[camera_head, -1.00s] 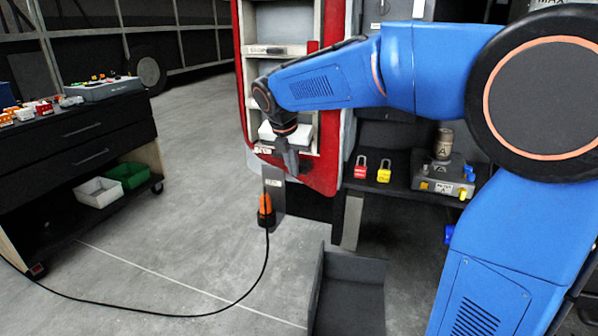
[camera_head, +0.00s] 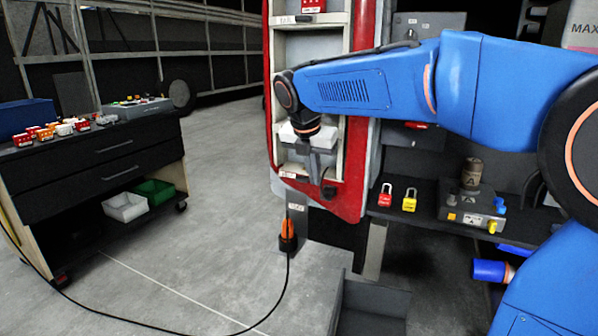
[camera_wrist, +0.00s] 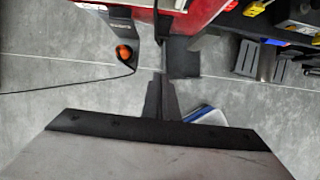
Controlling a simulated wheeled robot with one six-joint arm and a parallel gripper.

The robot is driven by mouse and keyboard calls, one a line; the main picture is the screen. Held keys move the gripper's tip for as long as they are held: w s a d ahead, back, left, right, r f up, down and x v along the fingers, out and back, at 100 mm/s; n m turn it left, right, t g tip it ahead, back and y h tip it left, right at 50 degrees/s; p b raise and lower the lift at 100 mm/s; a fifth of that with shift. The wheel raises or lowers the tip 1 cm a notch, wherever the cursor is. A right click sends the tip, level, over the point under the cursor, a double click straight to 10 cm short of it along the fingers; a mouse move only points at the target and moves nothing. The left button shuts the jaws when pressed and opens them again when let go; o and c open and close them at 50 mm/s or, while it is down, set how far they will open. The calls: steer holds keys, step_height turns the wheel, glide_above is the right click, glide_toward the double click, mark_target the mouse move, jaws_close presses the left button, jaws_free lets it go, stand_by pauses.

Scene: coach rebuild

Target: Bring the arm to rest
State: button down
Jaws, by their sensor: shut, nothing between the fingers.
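My blue arm (camera_head: 380,85) reaches across the head view from the right, its elbow bent and its wrist at the middle. My gripper (camera_head: 328,190) hangs down in front of the red and white cabinet frame (camera_head: 357,130). In the wrist view my gripper (camera_wrist: 160,78) points towards the foot of that frame, above the grey floor. Its fingers are shut with nothing between them.
An orange plug (camera_head: 288,236) on a black cable stands at the frame's foot. Red and yellow padlocks (camera_head: 409,199) and a grey unit (camera_head: 468,208) sit on the right shelf. A black drawer cart (camera_head: 100,165) stands left. Open floor (camera_head: 215,240) lies between.

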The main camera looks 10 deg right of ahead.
steer(key=s+d+f+m+y, duration=0.1)
steer(key=s+d+f+m, duration=0.2)
steer(key=s+m, duration=0.6)
steer(key=s+d+f+m, duration=0.3)
steer(key=s+f+m, duration=0.4)
steer(key=s+m, duration=0.3)
steer(key=s+d+f+m+t+y, duration=0.1)
steer(key=s+d+f+m, duration=0.3)
steer(key=s+m, duration=0.5)
steer(key=s+f, duration=0.2)
steer(key=s, duration=0.2)
steer(key=shift+y, duration=0.3)
